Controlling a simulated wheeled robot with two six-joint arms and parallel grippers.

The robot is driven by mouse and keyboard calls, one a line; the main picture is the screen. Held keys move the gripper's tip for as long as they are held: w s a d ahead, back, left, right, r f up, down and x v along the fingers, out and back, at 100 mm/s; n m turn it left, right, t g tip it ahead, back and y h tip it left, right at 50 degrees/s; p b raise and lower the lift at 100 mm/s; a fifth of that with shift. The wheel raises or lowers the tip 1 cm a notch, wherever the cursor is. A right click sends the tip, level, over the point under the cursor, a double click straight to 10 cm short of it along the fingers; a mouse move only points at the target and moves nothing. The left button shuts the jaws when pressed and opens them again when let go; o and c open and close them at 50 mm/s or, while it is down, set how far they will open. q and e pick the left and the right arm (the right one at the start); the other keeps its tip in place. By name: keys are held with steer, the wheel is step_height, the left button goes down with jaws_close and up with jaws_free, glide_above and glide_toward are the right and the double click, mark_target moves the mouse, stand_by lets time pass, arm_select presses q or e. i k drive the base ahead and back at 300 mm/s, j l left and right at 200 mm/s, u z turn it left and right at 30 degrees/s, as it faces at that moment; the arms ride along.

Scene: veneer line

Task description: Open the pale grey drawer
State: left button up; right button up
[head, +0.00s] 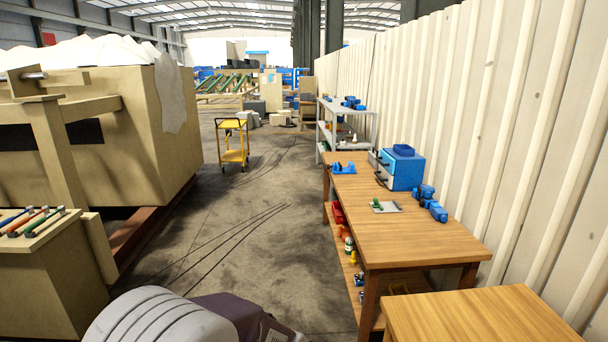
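A small blue drawer cabinet (406,172) stands on the wooden workbench (420,220) to the right, near the wall. Its front faces left and shows dark handles. A pale grey drawer front (373,158) appears at the far end of that face, small and seen at a steep angle. I cannot tell for sure whether it is shut. A blue item (403,150) lies on top of the cabinet. Neither of my grippers is in view.
Blue parts (430,203) and a grey plate (386,207) lie on the bench. A second wooden table (470,318) stands at the lower right. A yellow trolley (233,142) stands farther off. The concrete floor (250,240) left of the bench is clear.

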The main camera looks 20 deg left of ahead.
mark_target(383, 174)
steer(key=u, duration=0.25)
steer(key=i+j+u, duration=0.4)
steer(key=i, duration=0.15)
steer(key=i+u, duration=0.4)
steer(key=i+j, duration=0.1)
steer(key=i, duration=0.7)
steer(key=i+j, duration=0.1)
steer(key=i, duration=0.65)
steer(key=i+j+z, duration=0.1)
steer(key=i, duration=0.7)
steer(key=i+j+z, duration=0.2)
steer(key=i+z, duration=0.25)
steer(key=i+j+z, duration=1.2)
steer(key=j+z, duration=0.15)
steer(key=i+l, duration=0.1)
steer(key=i, duration=0.4)
steer(key=i+l+z, duration=0.1)
steer(key=i, duration=0.4)
